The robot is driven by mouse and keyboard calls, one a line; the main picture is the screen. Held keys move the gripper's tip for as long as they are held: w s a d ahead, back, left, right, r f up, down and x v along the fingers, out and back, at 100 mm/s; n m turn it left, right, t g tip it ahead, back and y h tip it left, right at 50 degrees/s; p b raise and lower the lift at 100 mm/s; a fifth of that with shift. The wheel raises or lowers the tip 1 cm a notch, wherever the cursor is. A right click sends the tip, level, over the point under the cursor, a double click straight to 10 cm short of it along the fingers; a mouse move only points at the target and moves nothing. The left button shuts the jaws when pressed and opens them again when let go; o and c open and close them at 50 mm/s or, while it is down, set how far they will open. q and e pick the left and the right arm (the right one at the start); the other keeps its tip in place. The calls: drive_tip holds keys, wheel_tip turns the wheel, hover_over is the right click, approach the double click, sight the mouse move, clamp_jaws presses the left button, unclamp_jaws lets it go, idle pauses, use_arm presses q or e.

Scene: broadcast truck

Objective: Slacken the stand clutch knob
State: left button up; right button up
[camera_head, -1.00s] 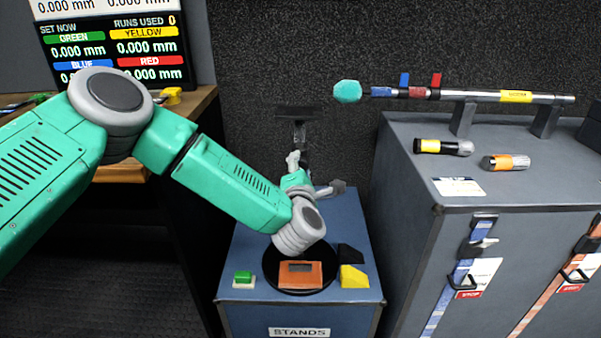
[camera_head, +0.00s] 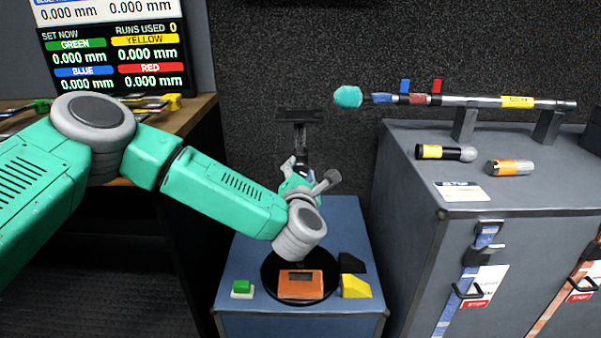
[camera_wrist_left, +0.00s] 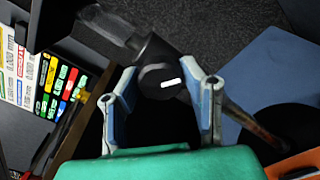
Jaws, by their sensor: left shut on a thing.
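The stand clutch knob (camera_wrist_left: 160,70) is dark with a white mark on its face. It shows in the left wrist view between the two blue-and-grey fingers of my left gripper (camera_wrist_left: 170,82), which is shut on it. In the head view my left gripper (camera_head: 291,168) is at the stand's post, mostly hidden behind my own wrist, and the knob cannot be made out. The stand (camera_head: 299,116) has a dark flat top and a round black base (camera_head: 272,279). My right gripper is not in view.
A grey cabinet (camera_head: 405,200) with a rod on supports (camera_head: 465,125) stands right. A desk with a screen (camera_head: 115,50) stands left.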

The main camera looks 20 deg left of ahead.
use_arm(q)
drive_tip(key=shift+s+f, duration=0.15)
drive_tip(key=shift+f, duration=0.35)
drive_tip(key=o, duration=1)
drive_tip(key=shift+o, duration=0.7)
drive_tip(key=shift+r, duration=0.2)
drive_tip(key=shift+r, duration=0.1)
drive_tip(key=v, duration=1.2)
